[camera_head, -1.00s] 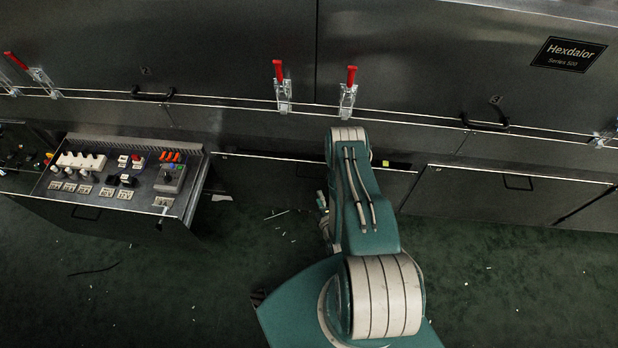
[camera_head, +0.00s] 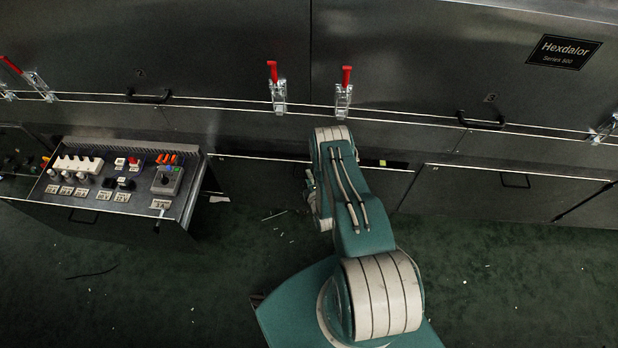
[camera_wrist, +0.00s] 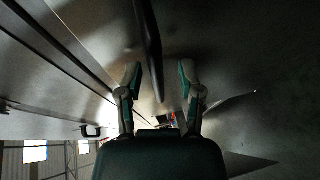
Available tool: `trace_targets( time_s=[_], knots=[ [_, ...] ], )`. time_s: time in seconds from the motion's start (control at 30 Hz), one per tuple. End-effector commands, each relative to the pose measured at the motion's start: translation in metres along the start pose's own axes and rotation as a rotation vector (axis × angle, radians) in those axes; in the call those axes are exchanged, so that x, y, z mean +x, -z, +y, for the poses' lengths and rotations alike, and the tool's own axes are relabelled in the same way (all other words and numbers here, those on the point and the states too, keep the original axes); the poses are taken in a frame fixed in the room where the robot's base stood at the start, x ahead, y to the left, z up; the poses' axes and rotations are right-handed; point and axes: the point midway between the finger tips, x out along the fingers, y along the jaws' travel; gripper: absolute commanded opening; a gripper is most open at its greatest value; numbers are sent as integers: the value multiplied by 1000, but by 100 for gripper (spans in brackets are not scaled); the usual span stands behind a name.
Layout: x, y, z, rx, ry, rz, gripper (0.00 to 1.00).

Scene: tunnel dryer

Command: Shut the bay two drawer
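A low drawer front (camera_head: 265,175) is in the dark metal machine behind my arm in the head view. A dark gap and a small yellow-green patch show along its top edge; my arm hides much of it, and I cannot tell how far it is out. My gripper (camera_wrist: 160,82) is open in the wrist view, its two pale-tipped fingers apart. A dark bar (camera_wrist: 149,42) runs between the fingers, apart from both; I cannot tell whether it is the drawer's handle. In the head view my gripper is mostly hidden beside my arm.
A control console (camera_head: 115,185) with knobs and switches juts out at the left. Another low drawer (camera_head: 470,195) with a handle is at the right. Red-handled clamps (camera_head: 343,95) line the doors above. The green floor (camera_head: 180,290) is mostly clear, with small scraps.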

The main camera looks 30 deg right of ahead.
Motion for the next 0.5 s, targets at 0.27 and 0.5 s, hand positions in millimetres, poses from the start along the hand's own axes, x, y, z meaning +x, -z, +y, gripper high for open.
trace_targets(
  time_s=[0.27, 0.5],
  knots=[
    [0, 0, 0, 0, 1, 0, 0],
    [17, -7, 3, 0, 1, 0, 0]
  ],
)
